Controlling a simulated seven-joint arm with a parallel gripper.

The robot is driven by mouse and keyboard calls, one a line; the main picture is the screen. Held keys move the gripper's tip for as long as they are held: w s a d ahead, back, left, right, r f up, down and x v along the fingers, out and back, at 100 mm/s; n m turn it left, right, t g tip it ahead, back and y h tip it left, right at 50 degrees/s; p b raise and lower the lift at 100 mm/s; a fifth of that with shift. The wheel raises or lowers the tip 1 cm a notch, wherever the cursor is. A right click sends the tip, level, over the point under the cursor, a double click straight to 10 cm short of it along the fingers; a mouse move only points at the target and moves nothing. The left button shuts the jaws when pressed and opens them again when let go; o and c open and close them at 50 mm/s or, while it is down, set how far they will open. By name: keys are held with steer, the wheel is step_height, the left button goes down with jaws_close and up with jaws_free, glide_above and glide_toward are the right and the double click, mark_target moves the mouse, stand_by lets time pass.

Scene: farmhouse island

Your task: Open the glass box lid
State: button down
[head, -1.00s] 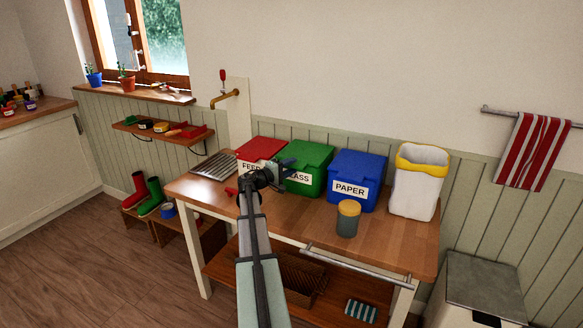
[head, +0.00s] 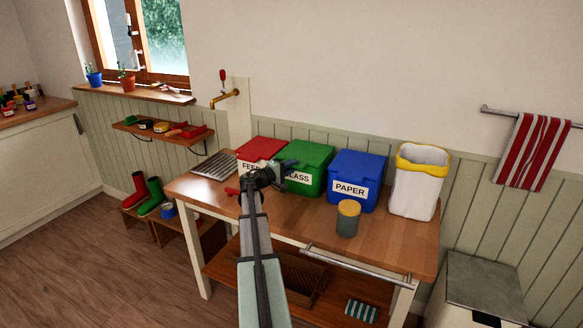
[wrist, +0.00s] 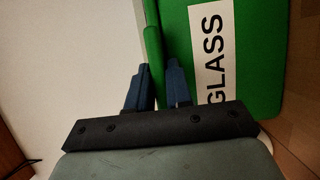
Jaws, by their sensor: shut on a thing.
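The green box labelled GLASS (head: 309,182) stands on the wooden table between the red and blue boxes. Its green lid (head: 307,151) looks closed. My gripper (head: 287,166) is at the upper left of the box front and hides part of the label. In the wrist view the box front (wrist: 255,50) appears turned on its side, with the lid's rim (wrist: 153,45) along its left. The two blue fingers of my gripper (wrist: 158,78) stand on either side of this rim, shut on it. The exact contact is partly hidden by the fingers.
The red FEED box (head: 262,149) is close on the left and the blue PAPER box (head: 357,178) close on the right. A grey jar with a yellow-brown lid (head: 348,218) stands in front of PAPER. A white bin (head: 414,185) stands farther right.

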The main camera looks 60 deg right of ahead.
mark_target(299, 156)
steer(key=shift+r, duration=0.1)
stand_by(0.3)
steer(key=shift+d+r+y, duration=0.1)
steer(key=shift+r+y, duration=0.3)
steer(key=shift+r, duration=0.55)
steer(key=r+y, duration=0.1)
steer(key=r, duration=0.1)
steer(key=d+r+n+y, duration=0.1)
steer(key=r, duration=0.2)
steer(key=d+r+t+y, duration=0.1)
steer(key=r, duration=0.1)
steer(key=shift+w+d+r, duration=0.1)
steer(key=shift+d+r, duration=0.1)
steer(key=shift+r, duration=0.1)
steer(key=d+r+n+y, duration=0.1)
steer(key=d+r+y, duration=0.3)
steer(key=d, duration=0.6)
steer(key=d+r+n+t+y, duration=0.1)
steer(key=d+r+y, duration=0.4)
steer(key=d+r, duration=0.4)
steer(key=shift+s+d+n, duration=0.2)
steer(key=shift+d+n, duration=0.1)
steer(key=shift+d, duration=0.2)
steer(key=shift+r, duration=0.1)
steer(key=c, duration=1.2)
jaws_free()
steer(key=shift+o, duration=0.4)
